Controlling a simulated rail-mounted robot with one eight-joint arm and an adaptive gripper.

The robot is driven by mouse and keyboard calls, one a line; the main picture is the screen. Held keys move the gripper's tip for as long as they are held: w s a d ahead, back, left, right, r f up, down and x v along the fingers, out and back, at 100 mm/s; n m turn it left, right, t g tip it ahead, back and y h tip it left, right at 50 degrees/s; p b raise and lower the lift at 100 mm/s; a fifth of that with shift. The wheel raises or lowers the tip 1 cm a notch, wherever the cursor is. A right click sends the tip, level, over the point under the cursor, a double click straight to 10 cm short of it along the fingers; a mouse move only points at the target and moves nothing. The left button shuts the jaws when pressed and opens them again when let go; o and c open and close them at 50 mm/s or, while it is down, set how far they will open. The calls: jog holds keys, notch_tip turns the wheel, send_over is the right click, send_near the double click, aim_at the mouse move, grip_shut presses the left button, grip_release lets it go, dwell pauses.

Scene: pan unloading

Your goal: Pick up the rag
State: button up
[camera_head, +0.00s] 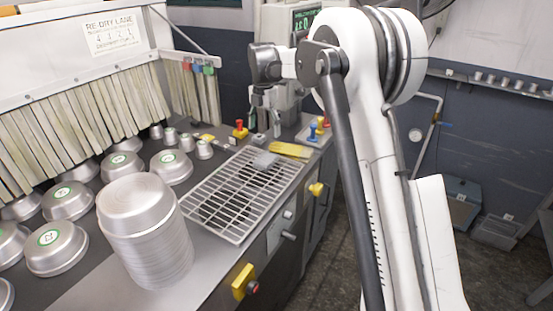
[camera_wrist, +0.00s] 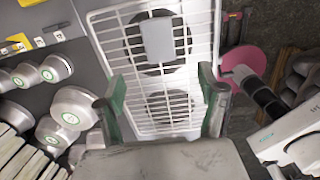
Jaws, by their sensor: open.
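A small flat grey piece, which looks like the rag (camera_head: 265,160), lies on the wire rack (camera_head: 219,226) near its far end. It also shows as a pale grey rectangle in the wrist view (camera_wrist: 157,40), near the top and roughly centred between my fingers. My gripper (camera_wrist: 160,82) is open and empty, with its two green-and-grey fingers spread wide over the rack. In the head view my gripper (camera_head: 268,118) hangs above the rack's far end, apart from the grey piece.
A tall stack of metal pans (camera_head: 143,230) stands left of the rack, with several green-labelled pans (camera_head: 68,201) beyond it. A yellow flat piece (camera_head: 290,149) lies at the rack's far edge. A red-topped yellow button (camera_head: 240,130) stands behind. Strip curtains (camera_head: 85,115) hang at left.

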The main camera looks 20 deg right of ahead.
send_over(266, 158)
jog(key=f, duration=0.8)
jog(key=shift+s+a+f+p, duration=0.2)
jog(key=shift+f+p, duration=0.1)
jog(key=shift+p, duration=0.1)
jog(key=shift+w+d+f+p, duration=0.1)
jog(key=shift+f+p, duration=0.2)
jog(key=shift+f, duration=1.05)
jog(key=shift+w+d+f+p, duration=0.1)
jog(key=shift+f+p, duration=0.2)
jog(key=shift+f, duration=1.05)
jog(key=c, duration=1.3)
jog(key=shift+r, duration=0.5)
jog(key=r, duration=0.1)
jog(key=a+r, duration=0.1)
jog(key=r+b, duration=0.1)
jog(key=shift+s+a+r, duration=0.15)
jog(key=shift+s+r, duration=0.15)
jog(key=shift+r, duration=0.1)
jog(key=s+a+r, duration=0.1)
jog(key=a+r, duration=0.1)
jog(key=a, duration=0.1)
jog(key=s+a+r+b, duration=0.1)
jog(key=s+a+r, duration=0.1)
jog(key=a, duration=0.1)
jog(key=s+a+r, duration=0.2)
jog(key=a, duration=0.1)
jog(key=shift+a+r+b, duration=0.1)
jog(key=shift+r+b, duration=0.05)
jog(key=shift+b, duration=0.15)
